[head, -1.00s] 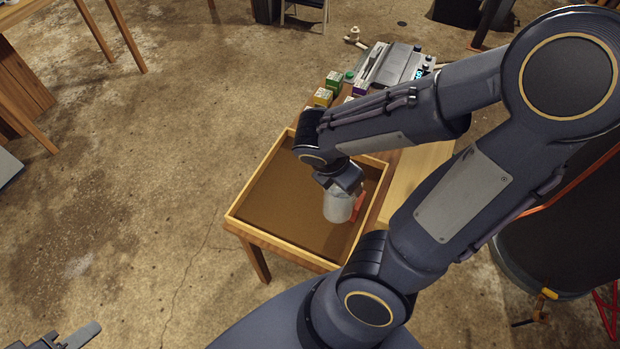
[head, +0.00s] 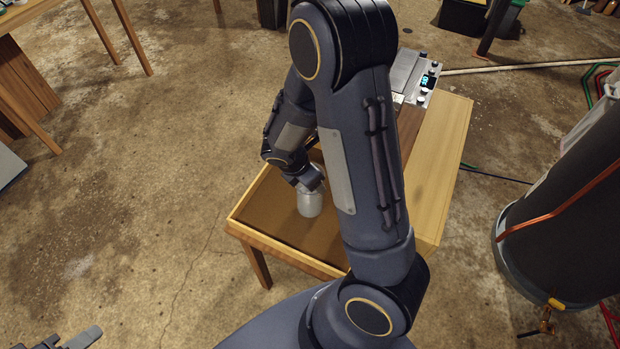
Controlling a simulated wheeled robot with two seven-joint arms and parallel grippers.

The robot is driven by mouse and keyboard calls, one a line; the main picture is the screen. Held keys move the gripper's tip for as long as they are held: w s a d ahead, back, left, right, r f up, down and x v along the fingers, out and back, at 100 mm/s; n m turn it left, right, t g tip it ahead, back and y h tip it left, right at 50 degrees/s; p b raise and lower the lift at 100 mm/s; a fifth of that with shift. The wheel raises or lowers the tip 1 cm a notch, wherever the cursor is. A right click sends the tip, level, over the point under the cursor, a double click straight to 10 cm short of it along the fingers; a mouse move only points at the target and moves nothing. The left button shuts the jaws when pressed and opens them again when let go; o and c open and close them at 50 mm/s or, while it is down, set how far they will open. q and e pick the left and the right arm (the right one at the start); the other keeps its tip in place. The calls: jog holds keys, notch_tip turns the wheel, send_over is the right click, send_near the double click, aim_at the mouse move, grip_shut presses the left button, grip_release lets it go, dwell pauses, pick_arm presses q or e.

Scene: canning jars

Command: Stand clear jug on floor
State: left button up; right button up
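A clear, greyish jug (head: 311,206) is over the brown tray-like recess of the wooden table (head: 247,232), near its middle. My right gripper (head: 312,187) is at the jug's top and appears shut on it; the fingers are small and partly hidden by my arm. I cannot tell whether the jug's bottom touches the tray surface or hangs just above it. My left gripper (head: 80,340) is at the bottom left edge, over the floor, mostly cut off, far from the jug. The bare concrete floor (head: 150,180) lies left of the table.
A light wooden board (head: 438,180) and a grey device with a display (head: 412,80) are on the table's right and far parts. A dark cylinder (head: 565,215) stands at right. Another wooden table (head: 25,80) is at upper left. Floor between the tables is open.

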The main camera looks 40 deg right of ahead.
jog(key=shift+f, duration=0.2)
jog(key=o, duration=1.3)
